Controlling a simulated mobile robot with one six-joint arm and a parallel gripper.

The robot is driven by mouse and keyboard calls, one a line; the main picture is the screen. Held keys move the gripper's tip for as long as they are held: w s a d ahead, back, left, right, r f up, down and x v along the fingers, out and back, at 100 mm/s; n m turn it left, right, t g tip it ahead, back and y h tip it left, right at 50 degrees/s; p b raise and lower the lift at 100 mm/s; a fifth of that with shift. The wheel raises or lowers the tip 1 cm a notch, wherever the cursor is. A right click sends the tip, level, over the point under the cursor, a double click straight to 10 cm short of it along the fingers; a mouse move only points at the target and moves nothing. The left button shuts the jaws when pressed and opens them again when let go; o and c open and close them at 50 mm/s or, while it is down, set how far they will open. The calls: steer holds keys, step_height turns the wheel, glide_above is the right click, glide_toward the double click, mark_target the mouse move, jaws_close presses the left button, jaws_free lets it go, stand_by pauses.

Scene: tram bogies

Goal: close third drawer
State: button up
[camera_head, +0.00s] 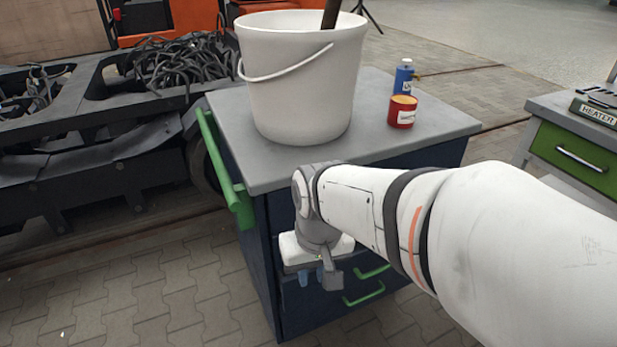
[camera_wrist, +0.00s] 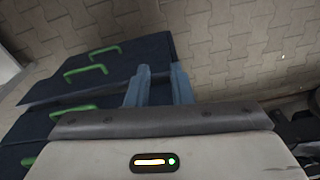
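The dark blue drawer cabinet (camera_head: 258,268) has a grey top, and its front is partly hidden behind my arm. Two green drawer handles show in the head view, an upper one (camera_head: 374,271) and a lower one (camera_head: 364,294). In the wrist view several dark blue drawer fronts (camera_wrist: 115,75) with green handles (camera_wrist: 85,72) lie to the left of my gripper. I cannot tell for sure which is the third drawer or how far it is out. My gripper (camera_wrist: 161,72) is open and empty, its fingers apart beside the drawer fronts. It also shows in the head view (camera_head: 327,277).
A white bucket (camera_head: 300,90), a blue bottle (camera_head: 403,76) and a red can (camera_head: 402,112) stand on the cabinet top. A green rail (camera_head: 222,165) runs along its left side. A black bogie frame (camera_head: 90,125) is at left, a green-drawer bench (camera_head: 570,155) at right.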

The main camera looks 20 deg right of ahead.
steer(key=w+d+f+m+y+b, duration=0.2)
steer(key=f+m+y, duration=0.35)
steer(key=m, duration=0.45)
steer(key=w+d+f+m+y+b, duration=0.15)
steer(key=f+m+y, duration=0.35)
steer(key=m, duration=0.5)
steer(key=m+t+h+b, duration=0.6)
steer(key=m+t+h, duration=0.6)
steer(key=m, duration=2)
glide_toward(385, 267)
steer(key=w+f, duration=0.1)
steer(key=w, duration=0.2)
steer(key=w+f+t+y, duration=0.1)
steer(key=w+f, duration=0.1)
steer(key=w, duration=0.1)
steer(key=w+f+t+y, duration=0.1)
steer(key=w, duration=0.2)
steer(key=shift+w+d+f, duration=0.1)
steer(key=shift+d+f, duration=0.25)
steer(key=shift+f, duration=0.05)
